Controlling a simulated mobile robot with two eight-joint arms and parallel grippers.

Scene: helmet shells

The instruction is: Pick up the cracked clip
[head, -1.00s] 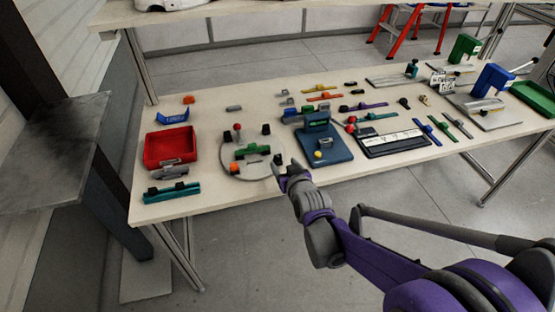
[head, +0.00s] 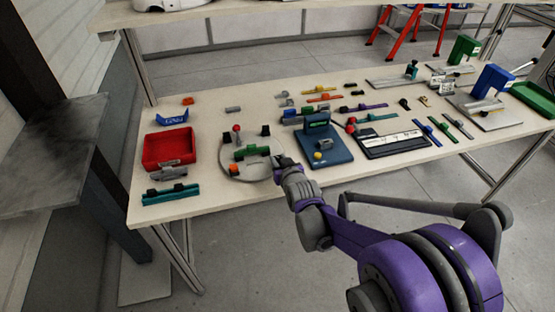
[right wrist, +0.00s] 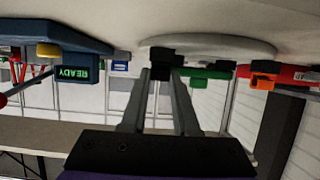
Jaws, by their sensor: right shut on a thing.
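My right gripper (head: 282,163) is at the right front edge of the round grey plate (head: 238,169). In the right wrist view, its two fingers (right wrist: 162,66) close on a small dark piece (right wrist: 166,54) against the plate's rim. I cannot make out a crack or tell whether this piece is the cracked clip. A green part with dark ends (head: 251,151) lies on the plate, to the left of the gripper; it also shows in the right wrist view (right wrist: 206,73). My left gripper is not in view.
A blue stand (head: 334,150) with a yellow knob is close on the right. A red tray (head: 168,146) and a teal part (head: 171,195) lie at the left. An orange block (head: 233,170) sits on the plate. Several coloured strips lie farther back. The front right table edge is clear.

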